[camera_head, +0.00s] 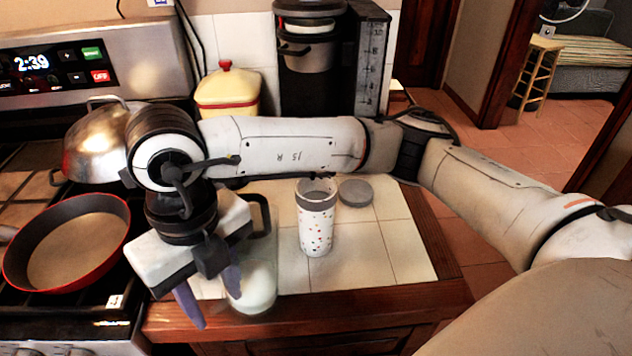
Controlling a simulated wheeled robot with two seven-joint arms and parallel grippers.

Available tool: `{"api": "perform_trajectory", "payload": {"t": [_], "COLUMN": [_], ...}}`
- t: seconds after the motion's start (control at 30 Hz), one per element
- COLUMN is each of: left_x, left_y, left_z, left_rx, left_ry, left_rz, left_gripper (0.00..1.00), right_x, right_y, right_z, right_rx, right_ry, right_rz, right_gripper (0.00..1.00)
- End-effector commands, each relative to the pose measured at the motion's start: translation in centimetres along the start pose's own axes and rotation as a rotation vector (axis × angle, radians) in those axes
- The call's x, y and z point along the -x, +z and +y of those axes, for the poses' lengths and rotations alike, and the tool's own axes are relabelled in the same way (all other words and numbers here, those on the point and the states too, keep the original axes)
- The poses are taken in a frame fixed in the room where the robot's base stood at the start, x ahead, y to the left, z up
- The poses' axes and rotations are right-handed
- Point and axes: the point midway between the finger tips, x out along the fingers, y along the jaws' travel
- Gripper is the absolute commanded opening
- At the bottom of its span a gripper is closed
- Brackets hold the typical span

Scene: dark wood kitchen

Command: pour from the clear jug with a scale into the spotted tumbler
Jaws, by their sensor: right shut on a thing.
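The spotted tumbler (317,232), white with small coloured dots and a grey rim, stands upright and open-topped on the tiled counter. The clear jug (262,283), with a dark handle and a whitish lower part, is just left of the tumbler and apart from it. My right gripper (212,302) reaches across from the right and is shut on the jug; its body and fingers hide much of the jug. The jug's scale cannot be made out, and I cannot tell whether its base touches the counter. My left gripper is not in view.
A grey round lid (355,192) lies behind the tumbler. A red-rimmed pan (75,245) and a metal pot (95,145) are on the stove at left. A coffee machine (305,60) and a yellow canister (228,95) stand behind. Tiles right of the tumbler are clear.

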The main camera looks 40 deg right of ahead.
Motion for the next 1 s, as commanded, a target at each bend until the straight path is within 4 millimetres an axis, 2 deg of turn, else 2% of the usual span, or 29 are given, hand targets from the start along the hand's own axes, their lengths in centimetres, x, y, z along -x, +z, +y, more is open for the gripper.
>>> {"api": "perform_trajectory", "payload": {"t": [0.47,1.0], "left_x": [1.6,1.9], "left_y": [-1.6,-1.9], "left_z": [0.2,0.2], "left_rx": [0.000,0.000], "left_ry": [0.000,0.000], "left_rz": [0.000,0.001], "left_gripper": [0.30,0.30], "right_x": [4.2,9.3], "right_y": [0.1,0.1], "right_z": [-1.1,-3.5], "right_rx": [-0.007,-0.007], "right_ry": [0.290,0.642], "right_rz": [0.002,0.010], "right_gripper": [0.01,0.01]}}
